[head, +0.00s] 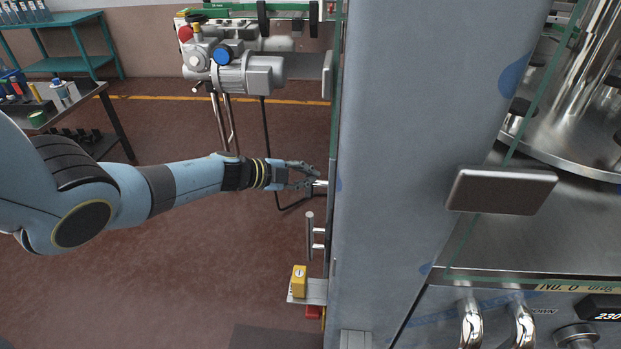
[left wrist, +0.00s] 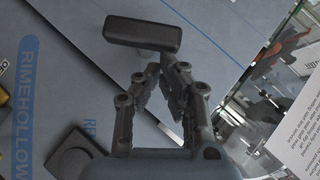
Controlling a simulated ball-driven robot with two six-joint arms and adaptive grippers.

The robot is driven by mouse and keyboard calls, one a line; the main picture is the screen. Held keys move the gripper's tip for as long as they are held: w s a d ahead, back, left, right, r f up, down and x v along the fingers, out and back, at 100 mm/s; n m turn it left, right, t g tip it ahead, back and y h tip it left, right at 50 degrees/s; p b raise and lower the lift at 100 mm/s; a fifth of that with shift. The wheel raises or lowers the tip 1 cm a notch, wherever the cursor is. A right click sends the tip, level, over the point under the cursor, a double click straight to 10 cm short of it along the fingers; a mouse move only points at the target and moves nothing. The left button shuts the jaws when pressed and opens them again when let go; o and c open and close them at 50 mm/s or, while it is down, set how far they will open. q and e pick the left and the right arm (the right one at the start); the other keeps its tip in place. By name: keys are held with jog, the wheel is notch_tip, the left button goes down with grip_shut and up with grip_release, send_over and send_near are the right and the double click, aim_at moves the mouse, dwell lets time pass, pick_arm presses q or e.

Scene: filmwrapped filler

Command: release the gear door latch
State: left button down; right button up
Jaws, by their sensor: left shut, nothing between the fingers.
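My left gripper (head: 313,174) reaches in from the left to the near edge of the tall blue-grey panel (head: 420,110). Its fingers are shut and empty. A short silver part (head: 321,184) sticks out from the panel edge beside the fingertips; I cannot tell whether they touch. In the left wrist view the closed fingertips (left wrist: 154,72) point at a dark rounded bar handle (left wrist: 143,33) on a blue-grey face, likely the latch. The bar lies just beyond the fingertips, with nothing gripping it. My right gripper is not in view.
Below my gripper are a vertical silver pull handle (head: 310,238) and a yellow box (head: 299,281) on a small bracket. A grey motor unit (head: 245,75) stands behind. A dark bench (head: 95,100) is at left. Reddish floor between is open.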

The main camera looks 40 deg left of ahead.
pick_arm(q)
jog(key=shift+w+a+r, duration=0.1)
jog(key=shift+w+a, duration=0.35)
jog(key=shift+w, duration=0.05)
jog(key=shift+w+a, duration=0.35)
jog(key=shift+w, duration=0.25)
jog(key=shift+w+a+r+b, duration=0.1)
jog(key=shift+w+b, duration=0.05)
jog(key=shift+b, duration=0.15)
dwell(0.3)
dwell(0.5)
